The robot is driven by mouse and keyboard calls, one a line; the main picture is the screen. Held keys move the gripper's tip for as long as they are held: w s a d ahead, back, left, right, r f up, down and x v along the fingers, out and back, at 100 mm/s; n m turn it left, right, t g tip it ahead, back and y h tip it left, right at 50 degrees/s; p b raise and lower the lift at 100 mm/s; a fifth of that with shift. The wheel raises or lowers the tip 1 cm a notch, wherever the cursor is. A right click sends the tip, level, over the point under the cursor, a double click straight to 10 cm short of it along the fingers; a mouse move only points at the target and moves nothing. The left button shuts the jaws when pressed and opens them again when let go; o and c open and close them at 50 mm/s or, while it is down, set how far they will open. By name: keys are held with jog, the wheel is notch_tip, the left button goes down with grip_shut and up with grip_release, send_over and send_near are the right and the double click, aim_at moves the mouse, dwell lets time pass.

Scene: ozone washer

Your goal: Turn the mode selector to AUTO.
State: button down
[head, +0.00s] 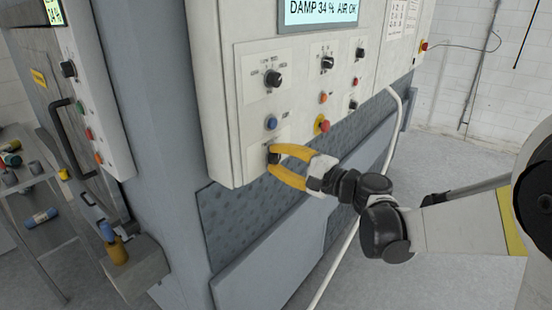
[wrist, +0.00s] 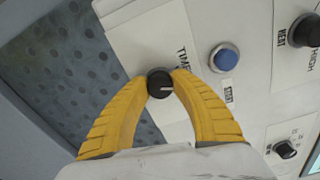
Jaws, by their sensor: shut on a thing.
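My gripper (head: 277,155) has its yellow fingers closed around a small black knob (wrist: 160,84) at the lower left of the white control panel (head: 300,100). In the wrist view the fingertips touch the knob from both sides. Its white pointer line points right in that view, toward a partly covered label that reads "TIME...".
A blue button (head: 271,123) is just above the held knob. A red button on yellow (head: 322,124) and an orange button (head: 323,98) are to the right. A white pipe (head: 378,160) runs down nearby. A metal shelf (head: 38,180) stands at the left.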

dwell(0.4)
jog(key=c, duration=1.4)
grip_release()
jog(key=shift+o, duration=0.2)
jog(key=v, duration=1.2)
